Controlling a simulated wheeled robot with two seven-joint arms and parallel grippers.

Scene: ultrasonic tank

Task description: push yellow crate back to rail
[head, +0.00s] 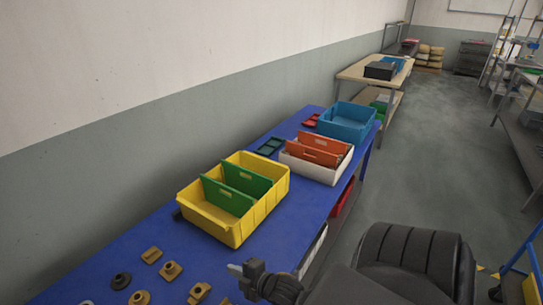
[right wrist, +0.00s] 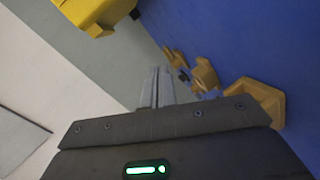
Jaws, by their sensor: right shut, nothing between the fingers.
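The yellow crate (head: 233,232) stands upright on the blue table (head: 120,265), with two green dividers (head: 247,178) in it. A yellow piece at the top left of the right wrist view (right wrist: 88,12) looks like part of this crate. My right gripper (head: 236,269) is shut and empty, near the table's front edge. It is on the near side of the crate and apart from it. Its closed fingers also show in the right wrist view (right wrist: 158,88). I cannot make out a rail; the crate's far side is hidden. My left gripper is not in view.
Several brass-coloured parts (head: 170,270) lie on the table left of my right gripper. A white crate (head: 312,170) with orange dividers and a blue crate (head: 345,120) stand farther along. A wall (head: 120,150) runs behind the table.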

